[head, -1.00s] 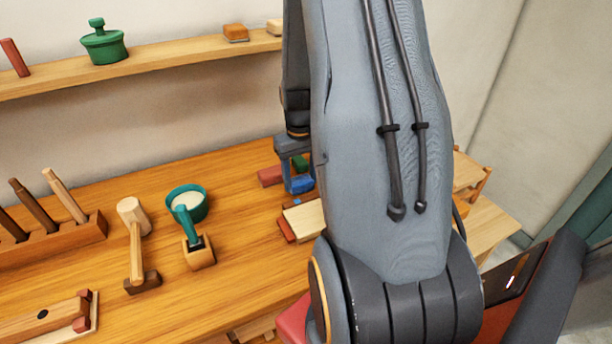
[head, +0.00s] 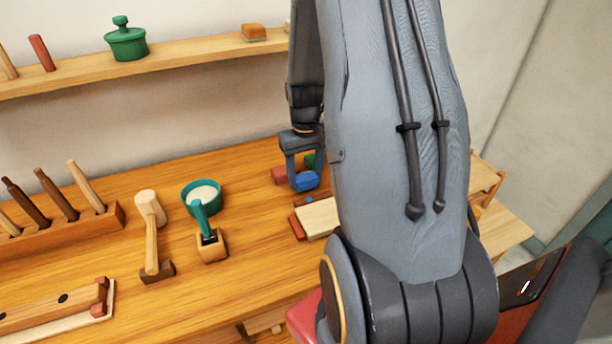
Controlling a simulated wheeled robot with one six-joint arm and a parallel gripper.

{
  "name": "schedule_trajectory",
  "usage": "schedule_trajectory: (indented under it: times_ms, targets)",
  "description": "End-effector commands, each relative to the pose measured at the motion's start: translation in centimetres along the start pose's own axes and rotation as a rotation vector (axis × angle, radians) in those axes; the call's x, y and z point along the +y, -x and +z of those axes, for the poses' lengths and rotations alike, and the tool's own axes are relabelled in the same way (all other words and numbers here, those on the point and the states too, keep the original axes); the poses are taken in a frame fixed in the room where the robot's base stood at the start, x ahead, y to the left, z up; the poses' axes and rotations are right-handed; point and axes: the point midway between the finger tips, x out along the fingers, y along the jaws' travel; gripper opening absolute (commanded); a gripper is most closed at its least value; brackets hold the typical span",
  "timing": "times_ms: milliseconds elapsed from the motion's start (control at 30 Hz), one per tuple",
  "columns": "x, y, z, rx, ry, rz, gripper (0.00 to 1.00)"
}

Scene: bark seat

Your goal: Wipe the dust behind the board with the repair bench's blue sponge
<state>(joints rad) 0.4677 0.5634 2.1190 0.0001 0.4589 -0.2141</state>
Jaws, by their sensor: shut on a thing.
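My gripper (head: 304,174) is shut on the blue sponge (head: 306,182), at the right part of the wooden bench top. I cannot tell whether the sponge touches the bench. A pale board (head: 318,218) lies just in front of the sponge, with a red piece (head: 297,226) along its left side. My arm covers the board's right end. A small blue spot (head: 309,199) shows by the board's back edge. I cannot make out any dust; the area behind the board is partly hidden by my gripper and arm.
A red block (head: 280,174) and a green block (head: 310,160) sit close to my gripper. A wall shelf (head: 190,51) runs above. Bench top (head: 255,205) between bowl and board is clear.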

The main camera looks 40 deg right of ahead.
Motion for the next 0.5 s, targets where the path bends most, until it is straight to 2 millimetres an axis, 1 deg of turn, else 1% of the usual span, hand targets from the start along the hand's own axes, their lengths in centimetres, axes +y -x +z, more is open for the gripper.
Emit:
schedule_trajectory:
  times_ms: [33,100,400,500]
  targets:
    - [0.0,0.8,0.0,0.001,0.000,0.000,0.36]
    - [0.0,1.5,0.0,0.002,0.001,0.000,0.36]
    - [0.0,4.2,0.1,0.000,0.001,0.000,0.36]
    - [0.0,4.8,0.1,0.000,0.001,0.000,0.36]
